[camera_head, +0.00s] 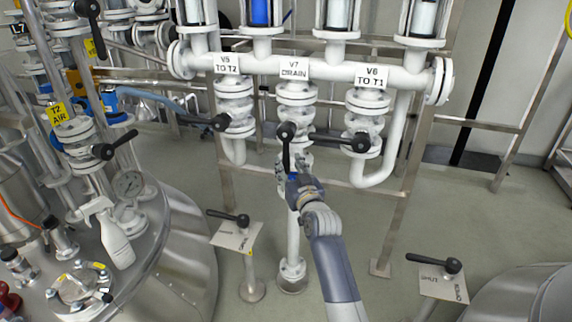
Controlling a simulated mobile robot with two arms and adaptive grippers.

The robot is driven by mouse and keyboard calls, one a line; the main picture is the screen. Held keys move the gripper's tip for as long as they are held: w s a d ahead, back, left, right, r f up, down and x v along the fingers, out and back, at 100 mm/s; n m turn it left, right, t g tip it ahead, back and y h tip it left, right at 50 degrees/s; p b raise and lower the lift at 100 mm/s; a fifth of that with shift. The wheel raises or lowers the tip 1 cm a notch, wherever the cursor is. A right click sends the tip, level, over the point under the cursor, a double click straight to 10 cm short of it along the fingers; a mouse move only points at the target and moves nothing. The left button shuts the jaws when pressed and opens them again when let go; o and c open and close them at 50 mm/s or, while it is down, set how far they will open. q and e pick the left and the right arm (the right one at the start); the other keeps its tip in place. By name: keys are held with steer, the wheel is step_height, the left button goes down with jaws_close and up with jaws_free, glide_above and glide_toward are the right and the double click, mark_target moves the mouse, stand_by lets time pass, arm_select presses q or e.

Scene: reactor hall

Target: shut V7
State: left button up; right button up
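Valve V7 (296,100), labelled "V7 DRAIN", is the middle of three white valves under the horizontal pipe. Its black lever (286,150) hangs straight down from its hub, in line with the vertical pipe. My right gripper (290,165) is at the lower end of this lever, coming up from below. Its fingers look spread, with the lever end between or just in front of them. Whether they touch it I cannot tell. My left gripper is not in view.
Valve V5 (236,105) stands left of V7 and V6 (366,115) right; their levers point left, V6's reaching close to V7's. A steel tank with a spray bottle (110,235) is at left. Lever-topped sign posts (237,234) (438,280) stand in front.

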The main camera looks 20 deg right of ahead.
mark_target(287, 162)
steer(key=shift+w+b, duration=0.3)
steer(key=shift+w, duration=1.45)
jaws_close()
